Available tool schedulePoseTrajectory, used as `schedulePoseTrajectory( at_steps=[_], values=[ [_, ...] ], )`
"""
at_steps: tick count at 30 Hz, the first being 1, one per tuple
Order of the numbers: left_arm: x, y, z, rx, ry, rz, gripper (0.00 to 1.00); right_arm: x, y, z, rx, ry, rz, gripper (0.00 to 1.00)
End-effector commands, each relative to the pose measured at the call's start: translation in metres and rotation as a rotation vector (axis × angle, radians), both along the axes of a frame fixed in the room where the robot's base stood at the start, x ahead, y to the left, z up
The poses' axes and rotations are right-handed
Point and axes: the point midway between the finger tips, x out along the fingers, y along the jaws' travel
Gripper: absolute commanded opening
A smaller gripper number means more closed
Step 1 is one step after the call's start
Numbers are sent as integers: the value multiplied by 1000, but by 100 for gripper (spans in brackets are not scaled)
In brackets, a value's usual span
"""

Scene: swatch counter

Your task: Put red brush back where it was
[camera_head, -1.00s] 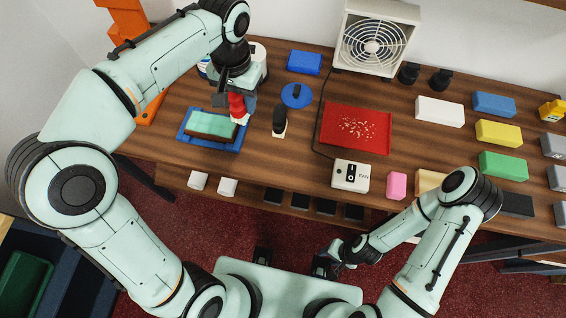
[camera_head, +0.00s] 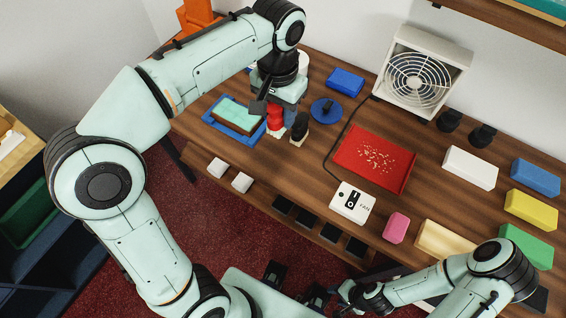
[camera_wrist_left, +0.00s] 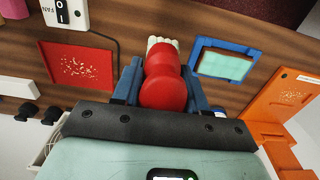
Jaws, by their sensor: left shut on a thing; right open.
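The red brush (camera_head: 275,117) is between the fingers of my left gripper (camera_head: 274,128), which is shut on it. In the left wrist view the brush (camera_wrist_left: 164,82) has a rounded red handle, with pale bristles (camera_wrist_left: 162,42) pointing away from the gripper. In the head view it is just right of the blue tray (camera_head: 213,124) and close to a black-handled brush (camera_head: 300,126). I cannot tell whether its bristles touch the table. My right gripper (camera_head: 336,296) is open and empty in front of the table.
The blue tray holds a green-topped block (camera_head: 238,116). A blue round lid-like piece (camera_head: 326,110) and a blue block (camera_head: 345,82) lie behind. A red tray (camera_head: 372,165) with pale bits, a fan (camera_head: 415,78) and its switch box (camera_head: 352,203) stand to the right.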

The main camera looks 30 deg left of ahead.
Motion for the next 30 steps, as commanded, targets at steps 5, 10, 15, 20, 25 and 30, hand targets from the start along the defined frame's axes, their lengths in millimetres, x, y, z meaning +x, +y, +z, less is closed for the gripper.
schedulePoseTrajectory(
  at_steps=[5,10,15,20,25,30],
  values=[
    [-2,1,-50,2,7,1,14,-6,0,-14,0,7,0,43],
    [-2,0,-96,2,8,1,14,-10,0,-23,1,11,0,43],
    [-1,1,-131,1,5,1,14,-11,0,-28,0,13,0,43],
    [0,0,-146,1,3,1,14,-12,0,-30,0,13,0,43],
    [-1,1,-168,1,5,1,14,-13,0,-33,0,16,0,43],
    [-1,0,-187,0,2,1,14,-14,0,-36,0,16,0,43]
  ],
)
